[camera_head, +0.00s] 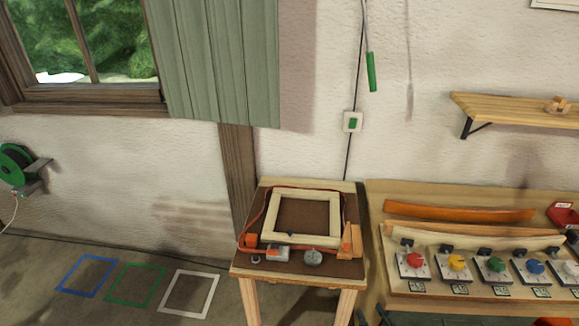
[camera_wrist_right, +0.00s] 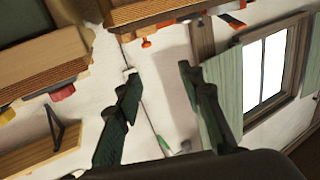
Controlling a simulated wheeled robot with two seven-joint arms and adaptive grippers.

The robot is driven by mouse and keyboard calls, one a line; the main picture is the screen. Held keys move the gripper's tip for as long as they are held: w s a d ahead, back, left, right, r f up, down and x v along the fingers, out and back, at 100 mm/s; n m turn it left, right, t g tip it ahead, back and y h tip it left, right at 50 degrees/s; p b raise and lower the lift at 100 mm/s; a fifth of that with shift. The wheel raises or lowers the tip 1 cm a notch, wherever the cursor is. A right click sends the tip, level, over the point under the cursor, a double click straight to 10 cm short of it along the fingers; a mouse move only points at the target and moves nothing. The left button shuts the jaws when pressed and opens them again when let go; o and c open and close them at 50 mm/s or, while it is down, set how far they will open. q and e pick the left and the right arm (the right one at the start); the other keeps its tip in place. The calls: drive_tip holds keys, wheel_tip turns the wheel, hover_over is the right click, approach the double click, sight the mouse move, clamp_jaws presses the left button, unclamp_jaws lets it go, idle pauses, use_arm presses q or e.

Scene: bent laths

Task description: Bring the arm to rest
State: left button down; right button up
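My right gripper (camera_wrist_right: 158,76) shows in the right wrist view as two dark green fingers, spread apart with nothing between them. The wrist view is tilted, with wall, window and furniture beyond the fingers. In the head view only small dark parts of what looks like the right gripper (camera_head: 374,316) show at the bottom edge, beside the small table's right front leg. The rest of that arm is out of the picture. My left gripper is in neither view.
A small table (camera_head: 250,225) holds a pale wooden frame (camera_head: 306,240) with an orange strap around it. At right, a bench (camera_head: 390,193) carries an orange bent lath (camera_head: 458,212), a pale bent lath (camera_head: 475,243) and several coloured knobs. A shelf (camera_head: 510,107) juts from the wall.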

drive_tip(key=s+d+f+g+h, duration=0.1)
drive_tip(key=d+f+g, duration=0.1)
drive_tip(key=f, duration=0.9)
drive_tip(key=d+f+g+h, duration=0.1)
drive_tip(key=d+f+g, duration=0.15)
drive_tip(key=f, duration=0.95)
drive_tip(key=s+d+f+g+h, duration=0.1)
drive_tip(key=s+d+f, duration=0.15)
drive_tip(key=f, duration=0.45)
drive_tip(key=s+d+f+m+g, duration=0.1)
drive_tip(key=s+f, duration=0.3)
drive_tip(key=f, duration=0.3)
drive_tip(key=s+d+f+g+h, duration=0.1)
drive_tip(key=s+f+g, duration=0.1)
drive_tip(key=s+f, duration=0.35)
drive_tip(key=s+d+f+g+p, duration=0.15)
drive_tip(key=s+f+g, duration=0.25)
drive_tip(key=s+f, duration=1.3)
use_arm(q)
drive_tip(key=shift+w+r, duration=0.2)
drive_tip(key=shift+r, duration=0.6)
use_arm(e)
drive_tip(key=s+f+g, duration=0.2)
drive_tip(key=s+f, duration=0.1)
drive_tip(key=s, duration=0.7)
drive_tip(key=s+f+g, duration=0.2)
drive_tip(key=s+f, duration=0.2)
drive_tip(key=s, duration=0.7)
drive_tip(key=shift+m+h, duration=0.3)
drive_tip(key=shift+h, duration=0.1)
